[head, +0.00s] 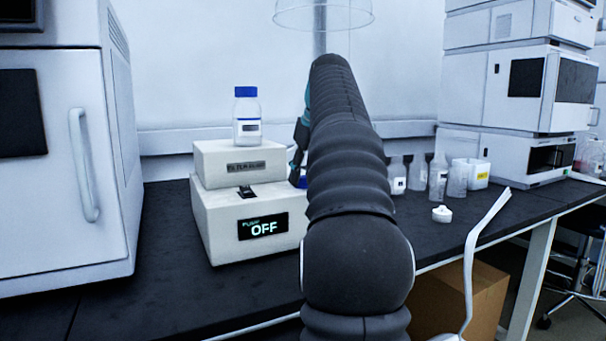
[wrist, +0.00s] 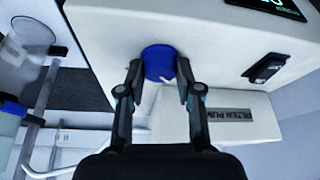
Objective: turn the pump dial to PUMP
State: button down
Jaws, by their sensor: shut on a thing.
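The pump is a white box (head: 219,226) on the dark bench in the head view, with a smaller box labelled as a filter unit (head: 216,166) on top. Its display (head: 263,226) reads OFF. The blue pump dial (wrist: 158,62) sits on the white face in the wrist view, with a white mark near its lower edge. My gripper (wrist: 159,76) has one finger on each side of the dial and is shut on it. In the head view only a sliver of blue shows beside my arm, which hides most of the dial and gripper.
A blue-capped bottle (head: 246,116) stands on the upper box. A black rocker switch (wrist: 265,68) is near the dial. Several small bottles and a white cap (head: 441,214) stand right of my arm. A large white instrument (head: 60,150) is at left, stacked modules (head: 520,85) at right.

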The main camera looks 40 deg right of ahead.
jog(key=shift+m, duration=0.3)
jog(key=m+h+p, duration=0.1)
jog(key=m+p, duration=0.1)
jog(key=m, duration=0.1)
jog(key=shift+a+r+p, duration=0.15)
jog(key=shift+p, duration=0.2)
jog(key=m+g+h+p, duration=0.1)
jog(key=m+p, duration=0.1)
jog(key=m, duration=0.1)
jog(key=m+h+p, duration=0.1)
jog(key=m+p, duration=0.1)
jog(key=shift+w+m+g, duration=0.1)
jog(key=shift+m+g, duration=0.3)
jog(key=m+g+h+p, duration=0.1)
jog(key=m, duration=0.3)
jog(key=shift+w+m+g, duration=0.1)
jog(key=shift+m+g, duration=0.8)
jog(key=shift+m, duration=1.3)
jog(key=c, duration=0.8)
grip_release()
jog(key=shift+o, duration=0.2)
